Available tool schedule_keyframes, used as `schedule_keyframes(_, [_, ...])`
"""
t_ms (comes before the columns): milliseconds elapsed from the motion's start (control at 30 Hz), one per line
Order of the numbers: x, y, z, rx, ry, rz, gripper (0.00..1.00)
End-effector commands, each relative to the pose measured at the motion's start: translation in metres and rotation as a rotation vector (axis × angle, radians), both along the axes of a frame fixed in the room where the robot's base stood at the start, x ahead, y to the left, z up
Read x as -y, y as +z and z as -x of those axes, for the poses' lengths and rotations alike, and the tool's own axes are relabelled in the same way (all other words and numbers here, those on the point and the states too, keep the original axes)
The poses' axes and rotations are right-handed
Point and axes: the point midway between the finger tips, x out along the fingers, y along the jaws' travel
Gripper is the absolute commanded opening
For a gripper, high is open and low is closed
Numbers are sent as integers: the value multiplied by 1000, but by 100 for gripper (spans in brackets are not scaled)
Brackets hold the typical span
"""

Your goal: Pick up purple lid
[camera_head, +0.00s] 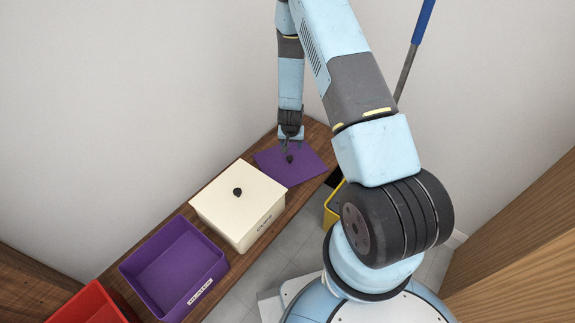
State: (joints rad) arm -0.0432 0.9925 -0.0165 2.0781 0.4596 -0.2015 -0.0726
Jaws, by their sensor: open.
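The purple lid (306,166) lies flat on the wooden shelf, to the right of a cream box. Its dark round knob (290,158) stands near its middle. My gripper (290,146) points down over the lid, close above the knob or at its height. It is open and holds nothing that I can see. The fingertips are small in this view, so I cannot tell whether they touch the knob.
The closed cream box (232,212) with a dark knob stands beside the lid. An open purple bin (170,262) and a red bin (88,307) follow to the left. The wooden shelf (318,133) runs along the wall. A yellow bucket (332,207) and blue-handled pole (423,22) stand nearby.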

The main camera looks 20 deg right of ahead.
Motion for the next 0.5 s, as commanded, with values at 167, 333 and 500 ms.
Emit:
schedule_keyframes(167, [2,-26,-5,-3,-1,-1,62])
schedule_keyframes(333, [4,-50,-12,-2,-1,-1,62])
schedule_keyframes(500, [5,-68,-17,-2,1,0,62])
